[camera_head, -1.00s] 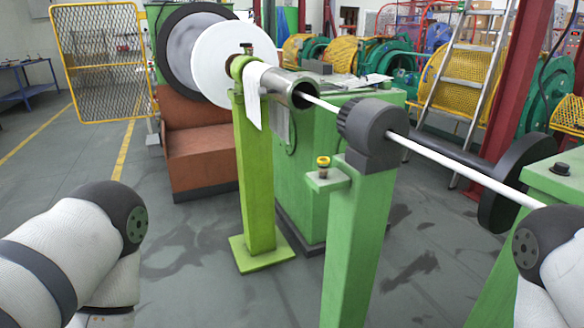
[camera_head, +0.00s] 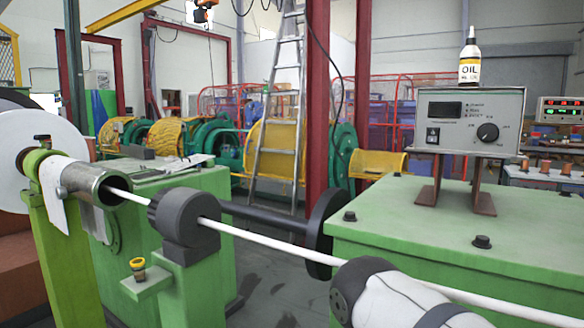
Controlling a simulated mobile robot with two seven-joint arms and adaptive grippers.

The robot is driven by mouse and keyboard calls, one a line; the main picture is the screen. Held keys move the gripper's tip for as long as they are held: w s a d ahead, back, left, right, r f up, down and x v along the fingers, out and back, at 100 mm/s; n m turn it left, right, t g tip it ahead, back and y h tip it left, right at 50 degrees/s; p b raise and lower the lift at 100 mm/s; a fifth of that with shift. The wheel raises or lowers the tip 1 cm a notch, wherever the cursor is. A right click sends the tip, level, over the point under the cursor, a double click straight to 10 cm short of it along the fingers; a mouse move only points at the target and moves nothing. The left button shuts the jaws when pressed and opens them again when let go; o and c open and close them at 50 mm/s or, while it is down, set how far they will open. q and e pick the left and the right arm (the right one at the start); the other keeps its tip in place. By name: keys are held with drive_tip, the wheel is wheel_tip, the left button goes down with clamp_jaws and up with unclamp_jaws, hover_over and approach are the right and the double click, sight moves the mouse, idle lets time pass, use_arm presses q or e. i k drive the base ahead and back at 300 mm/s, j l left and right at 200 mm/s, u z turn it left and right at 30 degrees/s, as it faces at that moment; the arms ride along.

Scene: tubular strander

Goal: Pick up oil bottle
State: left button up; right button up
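The oil bottle (camera_head: 469,62) is small and white with a pointed tip and a dark and yellow label marked OIL. It stands upright on top of the grey control box (camera_head: 466,121) at the upper right. My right arm shows at the bottom right as a white padded link with a dark joint, below and in front of the green cabinet. Its gripper is not in the picture. My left arm and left gripper are also out of view.
The control box stands on brown legs on a green cabinet (camera_head: 432,226) with dark bolts on top. A white rod (camera_head: 275,241) runs across the front through a dark round guide (camera_head: 185,218). A ladder (camera_head: 279,110) and a red post stand behind.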

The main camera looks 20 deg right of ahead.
sight(470, 63)
drive_tip(key=z, duration=1.9)
